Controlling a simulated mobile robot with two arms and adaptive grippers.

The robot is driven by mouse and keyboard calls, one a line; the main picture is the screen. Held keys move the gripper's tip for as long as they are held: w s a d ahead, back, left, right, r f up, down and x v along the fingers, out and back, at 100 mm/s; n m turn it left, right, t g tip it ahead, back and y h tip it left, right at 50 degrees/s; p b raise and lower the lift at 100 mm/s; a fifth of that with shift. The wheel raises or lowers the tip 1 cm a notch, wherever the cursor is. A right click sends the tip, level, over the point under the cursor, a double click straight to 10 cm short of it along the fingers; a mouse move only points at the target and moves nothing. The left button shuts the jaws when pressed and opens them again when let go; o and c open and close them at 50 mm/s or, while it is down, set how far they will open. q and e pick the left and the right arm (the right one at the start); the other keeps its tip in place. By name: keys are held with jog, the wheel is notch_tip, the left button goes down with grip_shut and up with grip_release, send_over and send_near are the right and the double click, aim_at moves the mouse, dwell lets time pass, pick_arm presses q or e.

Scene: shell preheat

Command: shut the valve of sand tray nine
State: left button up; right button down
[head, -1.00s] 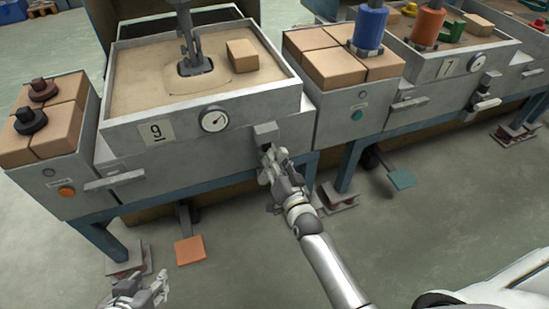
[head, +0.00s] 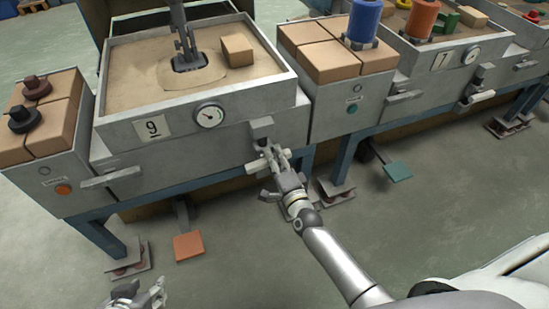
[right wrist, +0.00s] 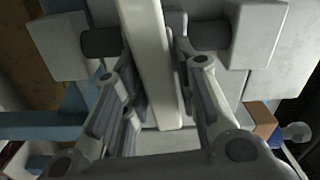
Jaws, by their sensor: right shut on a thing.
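Sand tray nine (head: 107,125) is the grey box of sand with a "9" plate on its front. Its valve (head: 262,128) sits on the front at the right, below the gauge. My right gripper (head: 273,160) is at this valve, shut on its pale lever. In the right wrist view the lever (right wrist: 150,60) runs between the two fingers, slightly tilted. In the head view the fingers hide part of the lever; a pale end shows at their left. My left gripper (head: 152,298) is low at the bottom edge, empty and away from the tray; its opening is unclear.
A round gauge (head: 209,116) is just left of the valve. An orange pedal (head: 188,246) and a green pedal (head: 398,171) stick out near the floor. Tray 17 (head: 425,62) with its own valve (head: 477,95) stands to the right. The floor in front is free.

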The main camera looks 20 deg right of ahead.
pick_arm(q)
jog(key=shift+w+d+r+t, duration=0.2)
jog(key=shift+w+r+t, duration=0.15)
jog(key=shift+w, duration=0.25)
jog(key=shift+w+d+r+t, duration=0.2)
jog(key=shift+w+t, duration=0.15)
jog(key=shift+w, duration=0.2)
pick_arm(e)
jog(key=shift+f+m, duration=0.25)
jog(key=shift+m, duration=0.65)
jog(key=c, duration=1.3)
grip_release()
jog(key=shift+s, duration=0.1)
jog(key=s, duration=1.2)
jog(key=shift+d, duration=0.25)
jog(key=shift+a, duration=0.1)
